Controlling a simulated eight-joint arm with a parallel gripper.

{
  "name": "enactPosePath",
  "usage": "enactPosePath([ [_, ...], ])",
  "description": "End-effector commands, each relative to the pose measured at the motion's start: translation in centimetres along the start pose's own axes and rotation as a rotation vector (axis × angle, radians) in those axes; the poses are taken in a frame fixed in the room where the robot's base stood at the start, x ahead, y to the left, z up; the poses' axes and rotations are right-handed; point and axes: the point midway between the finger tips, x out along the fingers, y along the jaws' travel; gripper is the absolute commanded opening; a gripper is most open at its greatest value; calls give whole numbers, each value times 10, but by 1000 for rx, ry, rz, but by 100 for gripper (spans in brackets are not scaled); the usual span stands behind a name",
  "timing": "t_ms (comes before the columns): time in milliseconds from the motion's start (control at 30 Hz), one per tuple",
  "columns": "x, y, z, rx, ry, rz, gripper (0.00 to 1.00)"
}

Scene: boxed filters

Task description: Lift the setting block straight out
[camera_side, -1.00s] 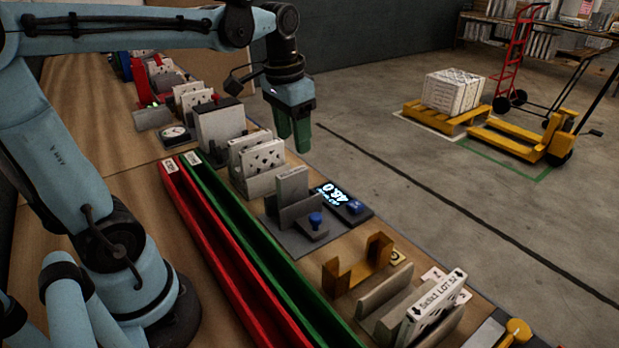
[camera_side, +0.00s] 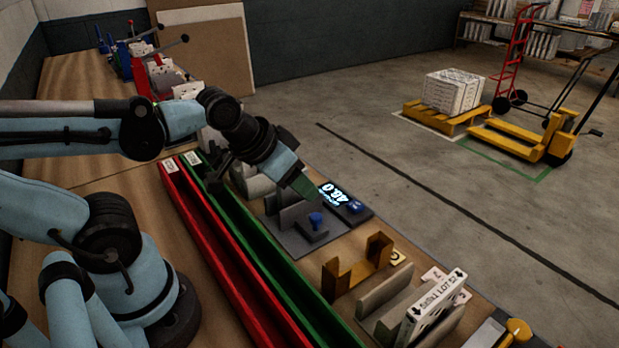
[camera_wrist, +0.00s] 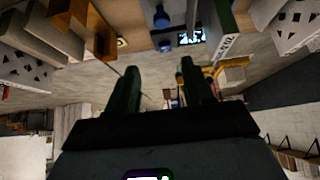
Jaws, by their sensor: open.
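The gauge fixture (camera_side: 322,236) is a dark grey base with low grey walls, a blue knob (camera_side: 316,219) and a lit display (camera_side: 333,192). My gripper (camera_side: 304,187), with green fingers, is tilted and overlaps the far side of the fixture in the side view. The setting block cannot be picked out surely there, as my gripper covers its spot. In the wrist view the fingers (camera_wrist: 158,75) are apart with only floor between them. A grey-green plate (camera_wrist: 218,15), perhaps the block, shows beyond the right finger, near the display (camera_wrist: 190,36).
A red channel (camera_side: 205,240) and a green channel (camera_side: 240,240) run along the bench left of the fixture. A yellow-brown cradle (camera_side: 358,268) and a white box (camera_side: 436,302) in a grey rack stand nearer the camera.

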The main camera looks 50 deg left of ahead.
Motion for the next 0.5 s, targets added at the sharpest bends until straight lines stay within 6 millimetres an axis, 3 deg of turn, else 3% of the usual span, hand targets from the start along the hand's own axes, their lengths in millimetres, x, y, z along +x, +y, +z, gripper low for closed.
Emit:
enactPosePath([
  [267,-3,-10,-10,1,-67,-17,51],
  [500,-9,-44,-38,8,-309,-43,51],
])
